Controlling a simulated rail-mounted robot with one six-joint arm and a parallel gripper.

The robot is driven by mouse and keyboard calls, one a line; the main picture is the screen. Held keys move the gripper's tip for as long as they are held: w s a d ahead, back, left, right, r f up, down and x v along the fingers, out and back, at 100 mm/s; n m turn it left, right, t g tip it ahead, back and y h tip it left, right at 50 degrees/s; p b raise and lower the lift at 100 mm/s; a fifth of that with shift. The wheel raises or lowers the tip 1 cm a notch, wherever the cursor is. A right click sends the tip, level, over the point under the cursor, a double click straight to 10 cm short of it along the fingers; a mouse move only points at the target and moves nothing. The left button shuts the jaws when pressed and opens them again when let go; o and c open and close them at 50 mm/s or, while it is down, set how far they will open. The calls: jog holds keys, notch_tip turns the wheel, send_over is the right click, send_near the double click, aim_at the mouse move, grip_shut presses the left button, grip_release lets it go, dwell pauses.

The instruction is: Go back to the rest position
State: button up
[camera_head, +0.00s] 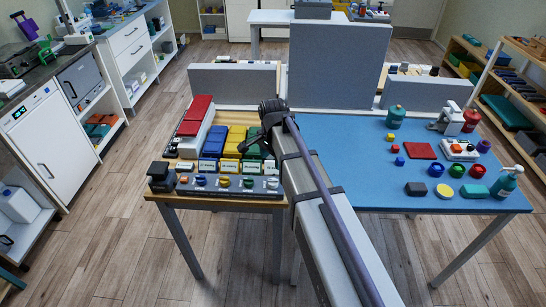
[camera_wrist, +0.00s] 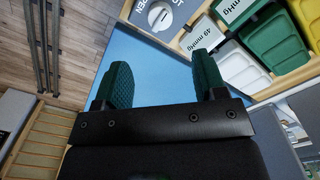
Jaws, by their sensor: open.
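In the wrist view my gripper (camera_wrist: 163,62) has two green textured fingers spread apart. Nothing is between them; only the blue surface (camera_wrist: 150,65) shows behind. My arm hides part of both tables in the head view.
Close to my gripper stand a yellow bin (camera_head: 234,140), a blue bin (camera_head: 214,142) and a labelled control panel (camera_head: 228,187). A grey divider (camera_head: 337,65) rises behind. Several small items, a pump bottle (camera_head: 506,183) and a red square (camera_head: 420,151) lie right. Floor left is clear.

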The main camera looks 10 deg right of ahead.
jog(key=shift+f, duration=0.1)
jog(key=s+n, duration=1.2)
jog(key=s, duration=0.5)
jog(key=shift+s+n, duration=0.3)
